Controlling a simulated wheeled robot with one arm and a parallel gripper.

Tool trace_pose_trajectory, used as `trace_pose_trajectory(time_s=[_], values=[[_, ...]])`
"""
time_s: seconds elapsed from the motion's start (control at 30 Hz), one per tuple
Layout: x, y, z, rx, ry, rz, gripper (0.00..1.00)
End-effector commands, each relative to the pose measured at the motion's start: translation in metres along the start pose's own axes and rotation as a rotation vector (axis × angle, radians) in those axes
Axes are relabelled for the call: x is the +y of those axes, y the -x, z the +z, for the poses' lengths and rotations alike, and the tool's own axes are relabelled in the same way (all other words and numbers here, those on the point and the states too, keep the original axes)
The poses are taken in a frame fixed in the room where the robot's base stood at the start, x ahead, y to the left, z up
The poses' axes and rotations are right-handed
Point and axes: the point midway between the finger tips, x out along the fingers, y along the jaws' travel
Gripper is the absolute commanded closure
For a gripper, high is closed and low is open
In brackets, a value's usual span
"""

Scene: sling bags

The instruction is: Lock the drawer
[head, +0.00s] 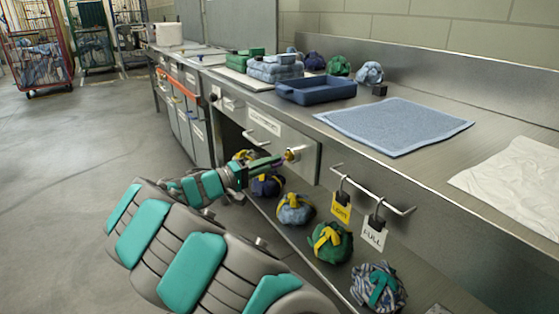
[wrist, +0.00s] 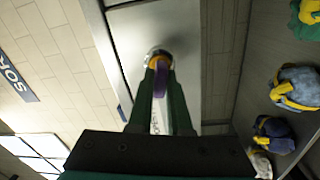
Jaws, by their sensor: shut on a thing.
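The drawer (head: 283,130) is a grey metal front under the steel counter, with a white label, and looks closed or nearly so. A round silver lock (head: 298,151) sits near its right end; it also shows in the wrist view (wrist: 158,53) with an orange part at its mouth. My gripper (head: 278,160) reaches the lock from the left. In the wrist view its green fingers (wrist: 160,90) are shut on a purple key (wrist: 161,80), whose far end meets the lock. The fingers hide part of the key, and I cannot tell how deep it sits.
Several tied sling bags (head: 295,209) lie on the lower shelf. A rail (head: 375,190) with a yellow tag (head: 341,207) and a white tag (head: 373,234) sticks out right of the drawer. A blue tray (head: 315,90) and a blue mat (head: 393,125) lie on the counter.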

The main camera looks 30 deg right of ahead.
Motion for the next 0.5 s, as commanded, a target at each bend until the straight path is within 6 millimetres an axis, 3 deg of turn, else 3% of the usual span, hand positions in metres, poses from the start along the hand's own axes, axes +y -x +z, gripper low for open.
trace_pose_trajectory(time_s=[0.37, 0.5], values=[[-0.0002, 0.0003, -0.0002, 0.001, 0.046, -0.001, 1.0], [-0.0004, 0.0004, -0.0001, 0.0, 0.175, -0.002, 1.0]])
